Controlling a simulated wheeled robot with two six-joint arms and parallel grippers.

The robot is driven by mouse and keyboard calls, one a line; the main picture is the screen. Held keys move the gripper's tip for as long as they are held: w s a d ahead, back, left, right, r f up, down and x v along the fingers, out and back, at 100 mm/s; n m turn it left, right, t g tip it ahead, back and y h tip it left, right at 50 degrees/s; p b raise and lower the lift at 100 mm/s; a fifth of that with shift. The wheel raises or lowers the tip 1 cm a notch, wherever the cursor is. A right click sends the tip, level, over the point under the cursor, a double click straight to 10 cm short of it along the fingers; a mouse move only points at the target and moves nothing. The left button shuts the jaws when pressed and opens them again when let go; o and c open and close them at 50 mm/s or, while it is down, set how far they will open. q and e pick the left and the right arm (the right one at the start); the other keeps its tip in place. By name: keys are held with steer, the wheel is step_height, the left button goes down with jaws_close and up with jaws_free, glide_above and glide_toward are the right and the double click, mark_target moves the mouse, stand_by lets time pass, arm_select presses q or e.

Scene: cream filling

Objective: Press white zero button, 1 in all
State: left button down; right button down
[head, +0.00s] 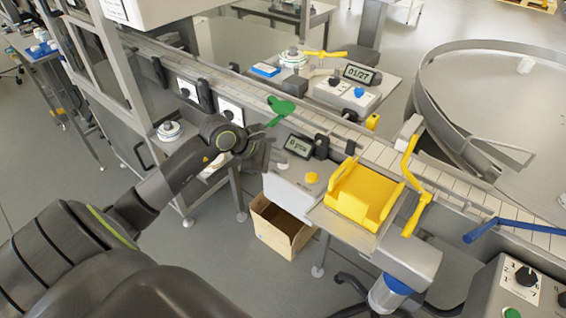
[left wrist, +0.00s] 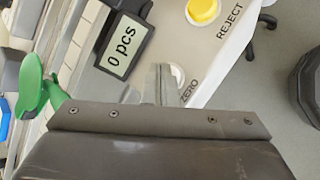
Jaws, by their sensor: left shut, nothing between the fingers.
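The white zero button (left wrist: 178,75) shows in the left wrist view beside the ZERO label (left wrist: 189,92), partly covered by my fingers. My left gripper (left wrist: 160,70) is shut and empty, its fingertips over or right beside the button; I cannot tell whether they touch it. The display (left wrist: 125,45) reads "0 pcs". A yellow button (left wrist: 203,11) marked REJECT is on the same panel. My right gripper is not in view.
A green handle (head: 281,108) stands behind my gripper. A yellow tray (head: 352,196) and yellow lever (head: 416,190) are to the right of the panel. The conveyor (head: 385,155) runs behind. An open cardboard box (head: 274,232) is on the floor below.

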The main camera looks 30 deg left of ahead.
mark_target(279, 167)
arm_select(q)
steer(key=shift+r+p, duration=0.35)
steer(key=shift+r, duration=0.5)
steer(key=shift+r+p, duration=1.2)
steer(key=shift+r, duration=1.35)
